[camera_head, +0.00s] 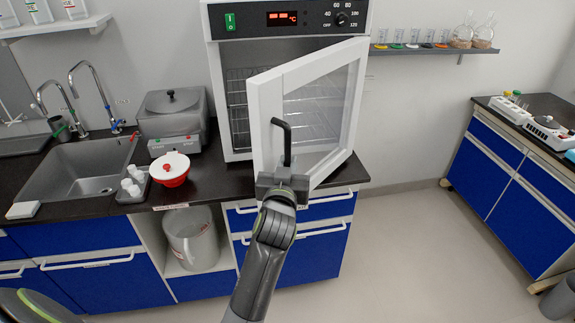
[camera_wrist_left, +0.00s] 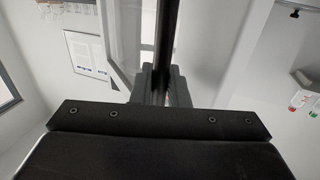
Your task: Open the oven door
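The white oven (camera_head: 290,25) stands on the dark counter. Its glass-paned door (camera_head: 322,110) is partly open, swung out toward me, and wire racks show inside. The black door handle (camera_head: 285,136) rises from the door's free edge. My left gripper (camera_head: 284,172) is at the lower end of this handle. In the left wrist view the dark handle bar (camera_wrist_left: 165,40) runs down between the fingers of my left gripper (camera_wrist_left: 165,82), which look closed around it. The fingertips are mostly hidden in the head view. My right gripper is not in view.
A sink (camera_head: 80,168), a grey water bath (camera_head: 175,112) and a red-and-white pot (camera_head: 170,168) are left of the oven. Free floor (camera_head: 415,250) lies right of the door, before another blue cabinet (camera_head: 525,200). A shelf with glassware (camera_head: 430,50) hangs behind.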

